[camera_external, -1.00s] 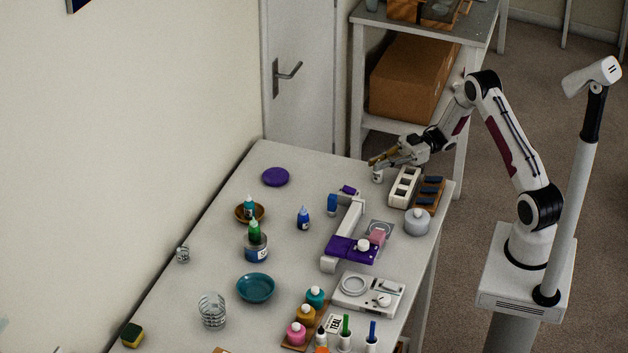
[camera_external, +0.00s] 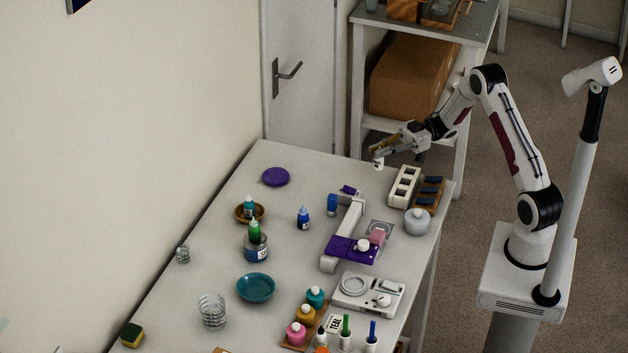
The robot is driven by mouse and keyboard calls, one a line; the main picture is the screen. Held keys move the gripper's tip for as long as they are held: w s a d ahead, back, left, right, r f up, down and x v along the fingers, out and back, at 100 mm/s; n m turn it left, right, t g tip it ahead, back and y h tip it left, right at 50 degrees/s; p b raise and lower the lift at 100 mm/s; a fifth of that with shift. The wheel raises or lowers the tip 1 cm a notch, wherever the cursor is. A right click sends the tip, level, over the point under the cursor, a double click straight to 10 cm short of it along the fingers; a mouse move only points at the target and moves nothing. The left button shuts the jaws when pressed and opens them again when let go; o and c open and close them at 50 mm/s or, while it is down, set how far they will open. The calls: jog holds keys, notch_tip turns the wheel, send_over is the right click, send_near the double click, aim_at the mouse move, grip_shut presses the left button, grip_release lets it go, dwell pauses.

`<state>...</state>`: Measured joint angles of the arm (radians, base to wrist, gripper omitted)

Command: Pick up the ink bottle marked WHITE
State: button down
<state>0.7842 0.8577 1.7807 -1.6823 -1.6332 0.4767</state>
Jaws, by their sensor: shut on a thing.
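A small white bottle (camera_external: 379,163) hangs below my gripper (camera_external: 378,151) near the far right end of the table. My gripper is shut on it and holds it above the tabletop. The fingers hide its upper part. A dark mark shows on its side, but the lettering is too small to read.
A white rack with square openings (camera_external: 404,186) and a wooden tray with dark items (camera_external: 429,193) stand just right of the bottle. A grey lidded pot (camera_external: 417,222), a blue bottle (camera_external: 332,204) and a purple-and-white device (camera_external: 350,249) are nearer. The far left tabletop holds a purple disc (camera_external: 276,177).

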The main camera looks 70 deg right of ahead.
jog(key=shift+r, duration=2.55)
